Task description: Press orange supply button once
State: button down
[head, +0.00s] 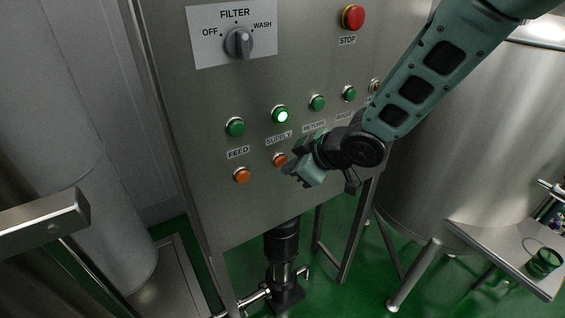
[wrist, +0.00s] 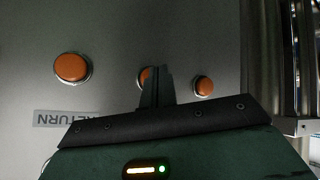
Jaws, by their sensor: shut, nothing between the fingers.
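The orange supply button (head: 280,159) sits below the SUPPLY label (head: 278,138) on the steel panel; its lower right edge is close to my fingertips in the head view. In the wrist view the orange supply button (wrist: 146,76) is the middle one and is partly hidden behind the finger. My gripper (head: 290,169) is shut and empty, with its tip at the supply button. It also shows in the wrist view (wrist: 157,75). Whether the tip touches the button or is just apart, I cannot tell. The green supply button (head: 281,115) above the label is lit.
The orange feed button (head: 242,175) is to the left. The orange return button (wrist: 72,67) shows in the wrist view. A red stop button (head: 353,17) and filter knob (head: 239,42) are higher up. A steel tank (head: 455,130) stands at right.

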jog(key=shift+w+a, duration=0.2)
jog(key=shift+w, duration=0.15)
dwell(0.4)
dwell(0.3)
jog(key=shift+s+d, duration=0.45)
jog(key=shift+s, duration=0.25)
jog(key=shift+s+d+b, duration=0.5)
jog(key=shift+s+d, duration=0.2)
jog(key=shift+s, duration=0.35)
jog(key=shift+s+d+b, duration=0.45)
jog(key=shift+s+d, duration=0.25)
jog(key=shift+s, duration=0.35)
jog(key=s+d+m+g+h+b, duration=0.2)
jog(key=s+d, duration=0.3)
jog(key=s, duration=0.6)
jog(key=s+d+m+g+h+b, duration=0.3)
jog(key=s+d+m+h, duration=0.1)
jog(key=s, duration=0.7)
jog(key=shift+s+d+f+m+g+h, duration=0.3)
jog(key=shift+s+d+g+h, duration=0.1)
jog(key=shift+d, duration=0.35)
